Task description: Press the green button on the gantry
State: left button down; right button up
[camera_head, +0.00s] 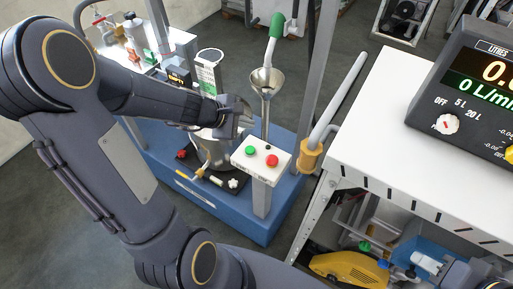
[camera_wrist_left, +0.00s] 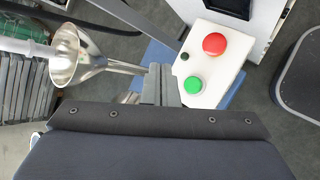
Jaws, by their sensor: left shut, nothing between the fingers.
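The green button (camera_head: 250,150) sits on a white control box (camera_head: 262,163) on a short post, left of a red button (camera_head: 272,160). In the left wrist view, the green button (camera_wrist_left: 193,85) is just right of my shut left fingertips (camera_wrist_left: 162,84), and the red button (camera_wrist_left: 214,43) is beyond it. In the head view, my left gripper (camera_head: 240,116) is above and slightly left of the green button, with a visible gap in the picture. It holds nothing. Whether the fingers touch the box is unclear. My right gripper is not in view.
A metal funnel (camera_head: 267,80) with a green-tipped nozzle (camera_head: 276,24) above it stands behind the box. A grey gantry post (camera_head: 310,70) rises beside it. A white table (camera_head: 400,140) with a flow meter (camera_head: 470,90) is at right. The blue base (camera_head: 235,222) lies below.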

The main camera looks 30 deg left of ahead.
aim_at(247, 150)
pick_arm(q)
jog(key=shift+w+a+f+n, duration=0.25)
jog(key=shift+a+f+n, duration=0.15)
jog(key=shift+f+n, duration=0.2)
jog(key=shift+f, duration=0.15)
notch_tip(247, 150, down, 8)
jog(key=b, duration=0.7)
jog(key=shift+b, duration=0.3)
jog(key=shift+f+b, duration=0.25)
jog(key=shift+b, duration=0.1)
dwell(0.9)
jog(key=shift+f+b, duration=0.4)
jog(key=shift+b, duration=0.1)
